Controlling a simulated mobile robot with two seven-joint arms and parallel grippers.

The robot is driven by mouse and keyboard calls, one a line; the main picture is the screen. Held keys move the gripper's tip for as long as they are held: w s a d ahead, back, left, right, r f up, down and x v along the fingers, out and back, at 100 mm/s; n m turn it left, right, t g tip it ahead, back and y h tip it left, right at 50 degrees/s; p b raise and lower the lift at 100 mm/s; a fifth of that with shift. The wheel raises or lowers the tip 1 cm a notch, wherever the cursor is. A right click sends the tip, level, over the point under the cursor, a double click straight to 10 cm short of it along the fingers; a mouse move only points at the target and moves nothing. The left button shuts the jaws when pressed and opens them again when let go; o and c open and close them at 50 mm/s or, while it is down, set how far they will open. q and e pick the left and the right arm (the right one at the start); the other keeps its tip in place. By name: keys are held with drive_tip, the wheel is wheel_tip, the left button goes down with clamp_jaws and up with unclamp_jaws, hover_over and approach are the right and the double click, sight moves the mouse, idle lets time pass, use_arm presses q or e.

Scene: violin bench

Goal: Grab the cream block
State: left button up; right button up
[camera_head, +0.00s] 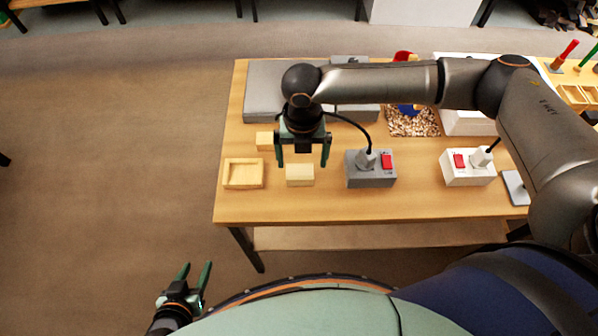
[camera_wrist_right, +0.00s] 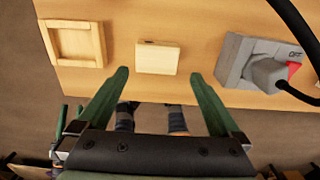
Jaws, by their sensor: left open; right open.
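The cream block (camera_head: 300,176) lies on the wooden table near its front edge. In the right wrist view, the cream block (camera_wrist_right: 158,59) is centred just ahead of the fingertips, with a small dark mark on its far edge. My right gripper (camera_head: 302,163) is open above the block, fingers pointing down, one towards each side. In the wrist view, my right gripper (camera_wrist_right: 159,73) has nothing between its fingers. My left gripper (camera_head: 196,266) is open and empty, low at the left, away from the table.
A shallow wooden tray (camera_head: 243,174) is left of the block. Another pale block (camera_head: 265,141) is behind it. A grey switch box (camera_head: 371,170) with a plug and black cable is close on the right. A white switch box (camera_head: 467,167) is further right.

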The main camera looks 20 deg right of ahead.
sight(300, 171)
drive_tip(key=f, duration=0.6)
drive_tip(key=shift+w+a+f, duration=0.2)
drive_tip(key=shift+w+f, duration=0.05)
drive_tip(key=c, duration=1.2)
